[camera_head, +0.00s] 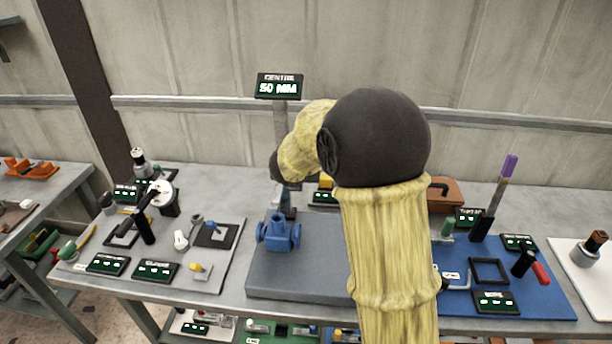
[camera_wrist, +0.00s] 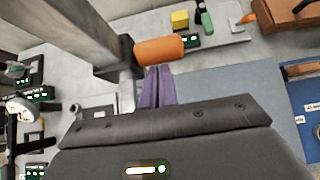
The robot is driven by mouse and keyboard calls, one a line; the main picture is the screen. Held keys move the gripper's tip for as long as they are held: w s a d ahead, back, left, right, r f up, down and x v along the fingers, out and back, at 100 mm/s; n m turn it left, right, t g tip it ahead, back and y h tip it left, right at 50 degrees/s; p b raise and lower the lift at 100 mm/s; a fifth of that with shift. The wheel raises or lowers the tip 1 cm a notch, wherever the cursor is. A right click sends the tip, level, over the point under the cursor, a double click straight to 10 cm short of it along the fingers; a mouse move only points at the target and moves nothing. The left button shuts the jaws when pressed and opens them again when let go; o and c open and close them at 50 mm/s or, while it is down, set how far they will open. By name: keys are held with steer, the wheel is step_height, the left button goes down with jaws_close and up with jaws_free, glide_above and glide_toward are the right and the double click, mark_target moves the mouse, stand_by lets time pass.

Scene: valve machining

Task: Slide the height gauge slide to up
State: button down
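The height gauge has a grey upright post (camera_head: 280,122) with a sign reading "CENTRE 50 MM" (camera_head: 279,86) on top; a blue valve body (camera_head: 279,234) stands in front of it. In the wrist view, the post (camera_wrist: 70,32) slants across the upper left, with a dark slide block (camera_wrist: 115,58) on it. An orange handle (camera_wrist: 158,50) sticks out from the block. My gripper (camera_wrist: 157,70) has purple fingers close together, with tips right at the handle's near edge. They look shut with nothing between them; contact with the handle is unclear. My arm hides the gripper in the head view.
A grey plate (camera_head: 300,285) lies under the valve body. A board with tools and small signs (camera_head: 205,275) is on the left; a blue mat (camera_head: 540,300) with tools is on the right. A brown box (camera_head: 445,193) stands behind my arm.

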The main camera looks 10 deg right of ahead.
step_height(320, 180, up, 15)
steer(key=d+p, duration=0.1)
steer(key=p, duration=1.1)
steer(key=a+p+v, duration=0.1)
steer(key=p+v, duration=0.3)
steer(key=v, duration=0.6)
steer(key=shift+f+p, duration=0.15)
steer(key=shift+p, duration=0.15)
steer(key=shift+s, duration=0.1)
steer(key=shift+d, duration=0.1)
